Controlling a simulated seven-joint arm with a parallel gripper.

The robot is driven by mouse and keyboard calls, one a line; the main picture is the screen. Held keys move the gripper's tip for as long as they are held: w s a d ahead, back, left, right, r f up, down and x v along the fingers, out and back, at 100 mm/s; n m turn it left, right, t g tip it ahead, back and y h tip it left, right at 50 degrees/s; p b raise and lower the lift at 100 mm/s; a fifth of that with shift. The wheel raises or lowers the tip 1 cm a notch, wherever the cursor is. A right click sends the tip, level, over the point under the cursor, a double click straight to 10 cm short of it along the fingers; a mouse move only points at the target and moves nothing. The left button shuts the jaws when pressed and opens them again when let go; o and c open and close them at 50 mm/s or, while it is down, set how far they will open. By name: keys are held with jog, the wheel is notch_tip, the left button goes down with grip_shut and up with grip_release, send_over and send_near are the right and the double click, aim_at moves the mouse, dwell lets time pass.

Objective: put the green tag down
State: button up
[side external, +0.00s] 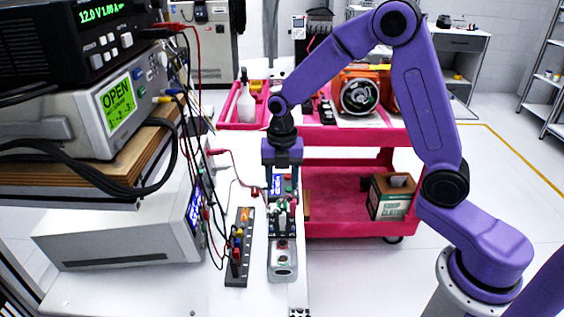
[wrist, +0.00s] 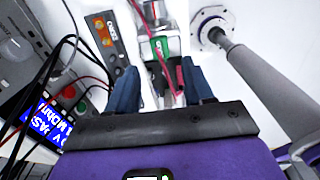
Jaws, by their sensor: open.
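My gripper (side external: 282,192) points down over the small grey device (side external: 283,268) on the white bench. In the wrist view its two blue fingers are apart, with open space between the tips (wrist: 159,76). A small green piece, which looks like the green tag (wrist: 159,47), lies on the device just beyond the fingertips, with a red lead beside it. Neither finger visibly grips it. In the side view, small green parts show at the device below the fingers, but the tag's outline is too small to make out.
A dark terminal strip (side external: 239,250) with coloured plugs lies left of the device. Stacked instruments (side external: 120,225) with hanging cables crowd the left. A lit blue screen (wrist: 50,122) shows in the wrist view. A pink cart (side external: 340,220) stands behind the bench.

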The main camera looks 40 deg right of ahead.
notch_tip(320, 180, up, 6)
jog(key=s+d+r+m, duration=0.1)
jog(key=s+m, duration=1.3)
jog(key=s, duration=1.5)
jog(key=shift+s+d+r+m, duration=0.15)
jog(key=shift+d+m, duration=0.15)
jog(key=shift+d, duration=0.15)
